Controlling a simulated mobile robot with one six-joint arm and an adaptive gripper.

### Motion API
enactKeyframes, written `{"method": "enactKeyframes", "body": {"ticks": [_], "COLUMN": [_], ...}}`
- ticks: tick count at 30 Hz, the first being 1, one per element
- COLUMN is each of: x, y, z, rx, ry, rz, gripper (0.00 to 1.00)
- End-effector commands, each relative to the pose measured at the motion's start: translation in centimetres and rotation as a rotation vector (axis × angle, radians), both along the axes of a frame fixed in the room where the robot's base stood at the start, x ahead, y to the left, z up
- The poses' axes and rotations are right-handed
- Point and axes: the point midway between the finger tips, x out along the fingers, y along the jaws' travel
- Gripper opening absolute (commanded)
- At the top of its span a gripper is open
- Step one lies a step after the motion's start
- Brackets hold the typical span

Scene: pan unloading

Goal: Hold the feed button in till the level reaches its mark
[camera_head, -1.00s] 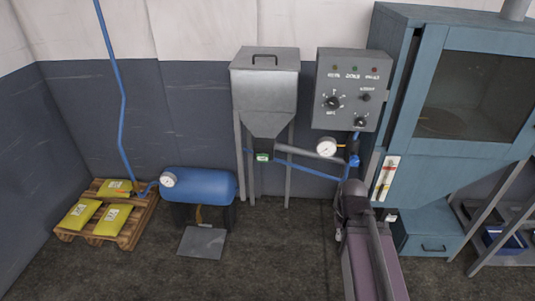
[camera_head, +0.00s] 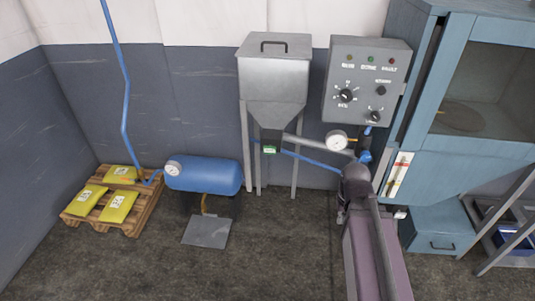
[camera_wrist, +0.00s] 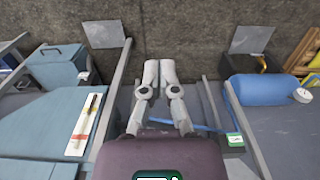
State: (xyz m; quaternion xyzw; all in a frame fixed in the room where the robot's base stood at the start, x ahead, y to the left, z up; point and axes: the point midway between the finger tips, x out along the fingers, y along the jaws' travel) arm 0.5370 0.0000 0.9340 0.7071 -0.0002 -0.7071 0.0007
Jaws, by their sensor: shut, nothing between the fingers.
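A level gauge (camera_head: 398,177), a white strip with a narrow tube and a red mark near its top, is on the blue cabinet's front. It also shows in the wrist view (camera_wrist: 84,126); its level is too small to read. A grey control panel (camera_head: 367,82) has several lamps and dark knobs. I cannot tell which part is the feed button. A small box with a green face (camera_head: 270,149) sits under the hopper and shows at the right in the wrist view (camera_wrist: 235,140). My gripper (camera_wrist: 159,66) is shut and empty, its fingers together, apart from the gauge.
The steel hopper (camera_head: 274,75) stands on legs at the wall. A blue tank (camera_head: 205,175) and a pallet with yellow bags (camera_head: 119,207) are left. The blue cabinet (camera_head: 410,120) stands right of the panel. The floor at front left is clear.

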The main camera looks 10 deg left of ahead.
Motion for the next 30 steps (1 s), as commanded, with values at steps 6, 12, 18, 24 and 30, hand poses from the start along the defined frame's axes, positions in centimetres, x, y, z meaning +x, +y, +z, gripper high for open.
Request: {"method": "enactKeyframes", "body": {"ticks": [6,12,18,24,30], "x": [0.9,3.7,8.3,13.3,18.0], "y": [-0.1,-1.6,-1.4,-0.1,2.7], "z": [-1.0,-3.4,-6.1,-7.8,-8.7], "rx": [-0.035,-0.154,-0.362,-0.615,-0.889], "ry": [-0.024,-0.094,-0.19,-0.263,-0.3], "rz": [0.046,0.205,0.472,0.787,1.108], "gripper": [0.0,0.0,0.0,0.0,0.0]}}
